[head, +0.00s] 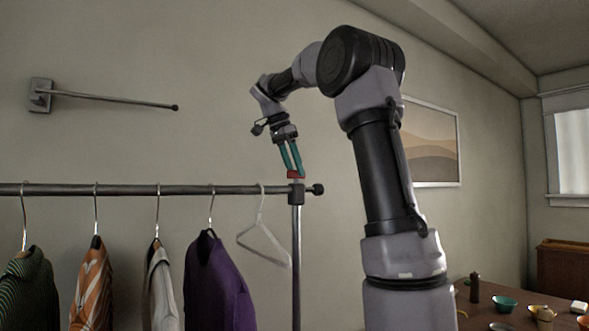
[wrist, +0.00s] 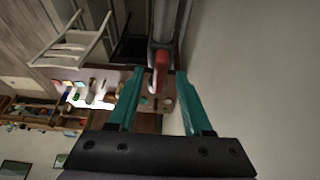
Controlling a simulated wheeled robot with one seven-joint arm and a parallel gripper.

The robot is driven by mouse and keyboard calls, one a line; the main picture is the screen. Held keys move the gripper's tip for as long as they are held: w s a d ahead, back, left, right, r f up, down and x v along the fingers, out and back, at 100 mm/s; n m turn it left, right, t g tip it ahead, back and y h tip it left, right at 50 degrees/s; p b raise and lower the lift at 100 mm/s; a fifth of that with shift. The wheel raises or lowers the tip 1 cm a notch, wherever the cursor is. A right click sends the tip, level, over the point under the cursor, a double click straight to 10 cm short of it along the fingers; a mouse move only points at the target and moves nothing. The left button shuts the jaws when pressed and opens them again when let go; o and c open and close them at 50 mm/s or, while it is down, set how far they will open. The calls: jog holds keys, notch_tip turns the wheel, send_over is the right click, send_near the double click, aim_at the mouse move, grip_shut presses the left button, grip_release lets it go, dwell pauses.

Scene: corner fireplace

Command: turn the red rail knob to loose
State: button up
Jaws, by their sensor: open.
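The red rail knob (head: 296,174) sits on top of the upright post at the right end of the clothes rail (head: 130,190). In the wrist view the knob (wrist: 160,66) shows as a red bar pointing along the gap between my fingers. My gripper (head: 291,169) points down at the knob from above, its teal fingertips at about the knob's height. In the wrist view my gripper (wrist: 158,76) is open, with one finger either side of the knob and a visible gap on both sides. Whether anything touches cannot be told.
A white empty hanger (head: 264,240) hangs just left of the post. Several garments, including a purple one (head: 216,285), hang further left. A wall-mounted rod (head: 115,99) is at upper left. A table with bowls (head: 504,303) stands at lower right.

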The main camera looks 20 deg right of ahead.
jog(key=shift+f, duration=0.1)
grip_shut()
dwell(0.3)
jog(key=n+t, duration=0.1)
jog(key=n, duration=0.3)
jog(key=shift+s+d+n+t+y, duration=0.15)
jog(key=shift+n+t+y, duration=0.15)
jog(key=shift+n+t, duration=0.1)
jog(key=n+t+y, duration=0.1)
jog(key=n, duration=0.3)
jog(key=shift+d+n, duration=0.1)
jog(key=shift+n, duration=0.2)
jog(key=n+t+y, duration=0.1)
jog(key=n+y, duration=0.1)
jog(key=n, duration=0.2)
jog(key=shift+s+d, duration=0.1)
jog(key=shift+d+n+y, duration=0.1)
jog(key=shift+n+y, duration=0.7)
jog(key=shift+n, duration=1.4)
